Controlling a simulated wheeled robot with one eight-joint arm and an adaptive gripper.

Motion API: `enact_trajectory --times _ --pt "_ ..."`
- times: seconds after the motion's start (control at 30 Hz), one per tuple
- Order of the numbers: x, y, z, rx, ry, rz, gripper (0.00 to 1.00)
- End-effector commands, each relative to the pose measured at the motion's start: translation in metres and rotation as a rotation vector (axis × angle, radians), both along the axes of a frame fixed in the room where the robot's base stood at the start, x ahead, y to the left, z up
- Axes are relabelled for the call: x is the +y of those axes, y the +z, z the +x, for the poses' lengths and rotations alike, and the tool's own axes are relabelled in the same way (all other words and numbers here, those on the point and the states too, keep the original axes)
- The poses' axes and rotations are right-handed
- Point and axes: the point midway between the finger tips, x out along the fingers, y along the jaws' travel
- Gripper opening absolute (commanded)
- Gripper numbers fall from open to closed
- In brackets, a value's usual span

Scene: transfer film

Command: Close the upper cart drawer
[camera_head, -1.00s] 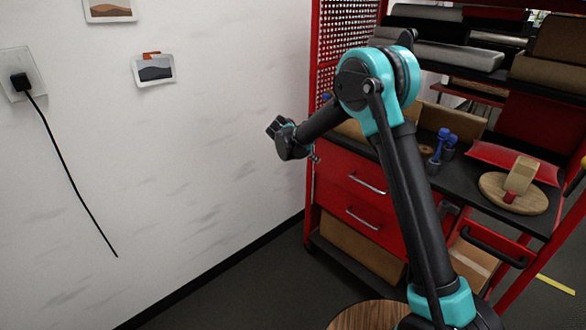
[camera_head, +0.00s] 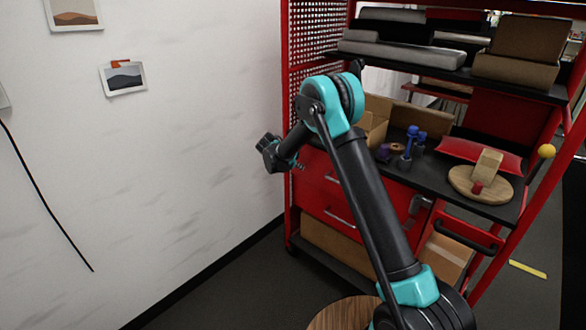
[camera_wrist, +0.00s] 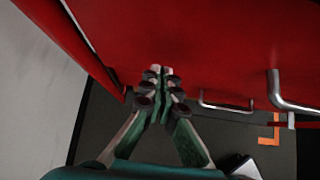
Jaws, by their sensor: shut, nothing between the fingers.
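The red upper drawer (camera_head: 322,168) is in the left part of the cart, under the worktop, and my arm hides part of it in the head view. The red lower drawer (camera_head: 318,202) with a metal bar handle is below it. My gripper (camera_head: 268,152) is left of the cart's front left post, near the upper drawer's height. In the wrist view my gripper (camera_wrist: 160,72) is shut and empty, its tips in front of a red panel (camera_wrist: 210,40). Two metal handles show to the right there. I cannot tell how far the upper drawer stands out, or whether the tips touch red.
The cart's red post (camera_head: 289,195) stands close to my gripper. A white wall (camera_head: 180,180) is at left, with bare floor between. The worktop holds a round wooden board (camera_head: 470,195), blue tools (camera_head: 408,145) and a cardboard box (camera_head: 372,130). A wooden round top (camera_head: 335,315) is at the bottom.

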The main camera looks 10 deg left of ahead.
Motion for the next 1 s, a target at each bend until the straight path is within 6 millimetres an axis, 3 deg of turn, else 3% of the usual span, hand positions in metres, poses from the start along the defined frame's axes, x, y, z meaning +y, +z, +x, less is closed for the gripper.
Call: enact_trajectory --times 0.57,0.8,1.0 --pt "-0.008 0.0 0.012 0.0 0.0 0.0 0.0" --pt "-0.024 0.0 0.033 0.0 -0.001 0.001 0.0" --pt "-0.025 0.001 0.034 -0.002 0.0 -0.002 0.0"
